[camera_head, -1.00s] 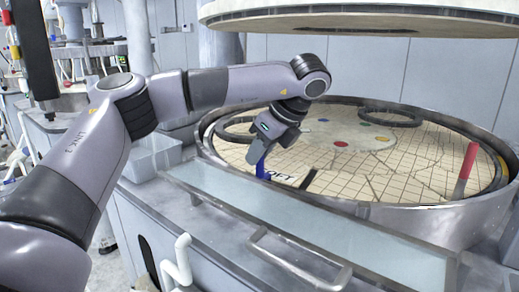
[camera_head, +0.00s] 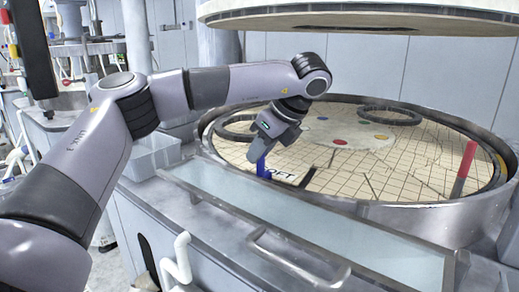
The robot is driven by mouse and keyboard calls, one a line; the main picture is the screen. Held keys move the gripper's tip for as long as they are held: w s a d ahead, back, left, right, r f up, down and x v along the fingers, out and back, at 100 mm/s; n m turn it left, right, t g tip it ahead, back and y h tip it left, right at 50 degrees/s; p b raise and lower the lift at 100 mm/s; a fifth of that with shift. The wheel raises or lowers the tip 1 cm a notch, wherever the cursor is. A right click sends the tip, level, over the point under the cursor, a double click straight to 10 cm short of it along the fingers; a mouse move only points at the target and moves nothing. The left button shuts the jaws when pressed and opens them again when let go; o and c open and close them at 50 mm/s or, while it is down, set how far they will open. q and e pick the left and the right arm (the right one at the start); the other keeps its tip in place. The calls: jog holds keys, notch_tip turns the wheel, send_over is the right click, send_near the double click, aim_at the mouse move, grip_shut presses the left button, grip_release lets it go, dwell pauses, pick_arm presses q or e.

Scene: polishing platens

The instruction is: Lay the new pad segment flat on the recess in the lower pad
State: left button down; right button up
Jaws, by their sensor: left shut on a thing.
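My left gripper (camera_head: 268,143) reaches in over the near left part of the lower pad (camera_head: 400,180), a cream, gridded disc. It is shut on an upright blue piece (camera_head: 262,166). A pale piece with dark lettering (camera_head: 281,174) shows at the foot of the blue piece; this looks like the new pad segment. A dark gap (camera_head: 307,178), seemingly the recess, lies just right of the lettering. The gripper hides part of the segment, and I cannot tell whether it touches the pad. My right gripper is not in view.
A metal rim (camera_head: 440,218) surrounds the lower pad. A red upright piece (camera_head: 465,165) stands at the right. Dark rings (camera_head: 390,116) lie on the pad. The upper platen (camera_head: 360,18) hangs above. A glassy tray (camera_head: 300,225) and a metal handle (camera_head: 290,262) are in front.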

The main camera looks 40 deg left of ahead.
pick_arm(q)
jog(key=shift+f, duration=0.5)
dwell(1.3)
jog(key=c, duration=0.9)
grip_release()
jog(key=v, duration=0.7)
